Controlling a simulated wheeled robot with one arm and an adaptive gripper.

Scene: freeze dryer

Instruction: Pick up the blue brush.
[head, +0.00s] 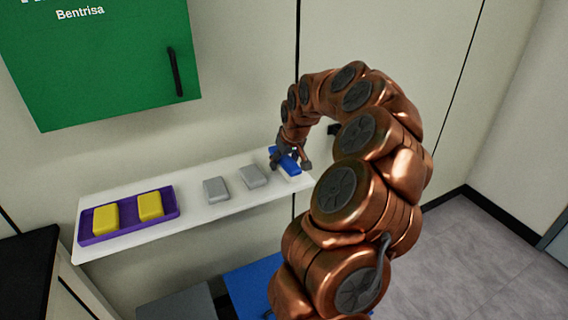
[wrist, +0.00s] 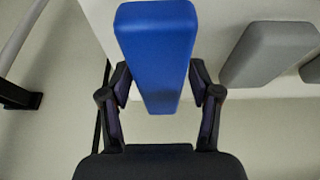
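The blue brush (head: 289,162) is a rounded block at the right end of a white shelf in the head view. In the wrist view the blue brush (wrist: 157,50) fills the upper middle, narrowing toward my gripper. My gripper (wrist: 160,80) has one dark finger on each side of it, with the pads against its edges, and looks shut on it. In the head view my gripper (head: 291,158) reaches down over the brush and partly hides it. The underside of the brush is hidden, so I cannot tell whether it touches the shelf.
Two grey blocks (head: 215,189) (head: 253,176) lie on the shelf (head: 190,212) left of the brush. A purple tray (head: 128,226) with two yellow blocks (head: 106,219) (head: 150,206) is at the shelf's left. A green cabinet (head: 110,85) hangs above.

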